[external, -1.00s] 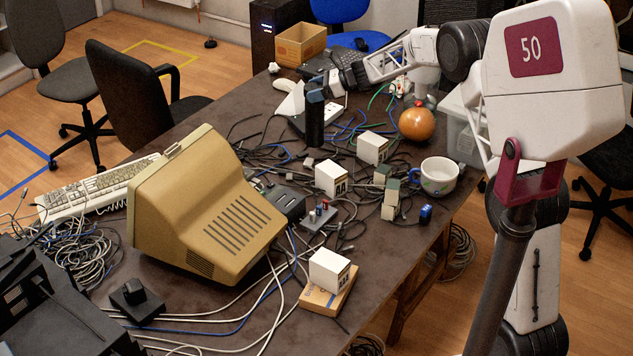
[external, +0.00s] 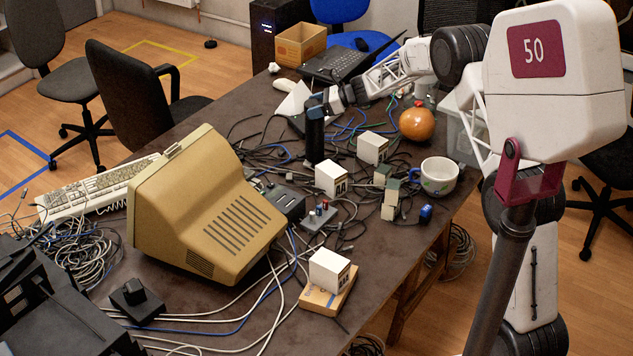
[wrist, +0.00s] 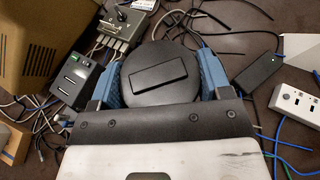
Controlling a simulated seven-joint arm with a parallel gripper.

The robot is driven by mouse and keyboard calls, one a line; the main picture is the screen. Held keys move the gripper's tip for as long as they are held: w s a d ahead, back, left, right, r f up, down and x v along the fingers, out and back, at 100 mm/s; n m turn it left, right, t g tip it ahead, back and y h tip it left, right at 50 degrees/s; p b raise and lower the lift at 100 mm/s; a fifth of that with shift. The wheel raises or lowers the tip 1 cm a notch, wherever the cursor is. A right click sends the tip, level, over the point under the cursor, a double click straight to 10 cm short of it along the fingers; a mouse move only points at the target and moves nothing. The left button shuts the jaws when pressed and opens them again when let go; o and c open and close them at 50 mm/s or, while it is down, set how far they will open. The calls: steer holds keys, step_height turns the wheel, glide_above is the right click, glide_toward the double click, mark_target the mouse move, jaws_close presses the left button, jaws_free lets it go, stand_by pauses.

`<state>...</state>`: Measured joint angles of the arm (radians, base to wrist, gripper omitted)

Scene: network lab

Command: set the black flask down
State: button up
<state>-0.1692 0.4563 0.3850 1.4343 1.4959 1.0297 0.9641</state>
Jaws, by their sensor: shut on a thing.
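The black flask (external: 314,140) is upright beyond the beige monitor, over the cable-strewn middle of the table. My gripper (external: 316,104) is shut around its upper part, reaching in from the right. In the wrist view the flask's round black lid (wrist: 160,76) sits between my two blue fingertips (wrist: 160,80), one on each side. The flask's base is close to the tabletop among dark cables; I cannot tell whether it touches.
White boxes (external: 333,178) stand just in front of the flask. The beige monitor (external: 205,205) is at left front. An orange ball (external: 417,124) and a white mug (external: 439,176) are to the right. A black power adapter (wrist: 250,69) and a white power strip (wrist: 298,106) lie nearby.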

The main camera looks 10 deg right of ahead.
steer(key=shift+f, duration=1.25)
steer(key=o, duration=1.7)
steer(key=shift+f, duration=0.1)
steer(key=v, duration=1.2)
